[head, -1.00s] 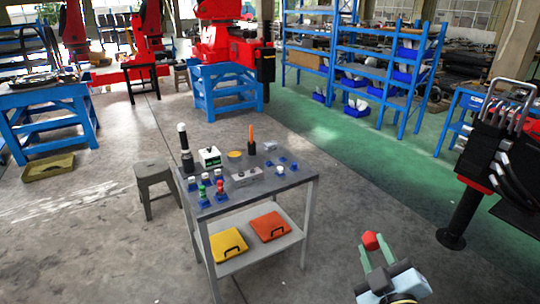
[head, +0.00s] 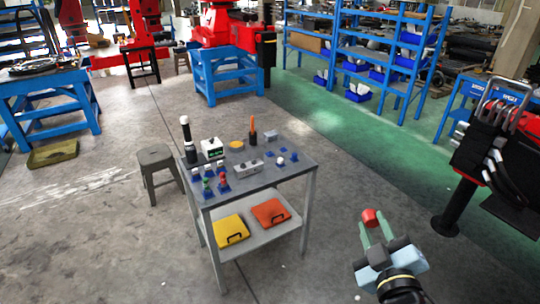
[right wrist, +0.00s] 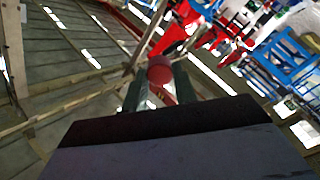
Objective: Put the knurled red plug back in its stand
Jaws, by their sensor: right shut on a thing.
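My right gripper (head: 376,232) is shut on a red plug (head: 371,217), held at the fingertips over open floor, right of the small grey table (head: 262,184). In the right wrist view the red plug (right wrist: 160,70) sits between the two green fingers. On the table stand several small blue stands; some at the right, such as this blue stand (head: 269,152), look empty. Another red piece (head: 223,178) and a green piece (head: 206,184) stand on blue stands at the front left. Knurling is too small to tell. My left gripper is not in view.
A stool (head: 156,165) stands left.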

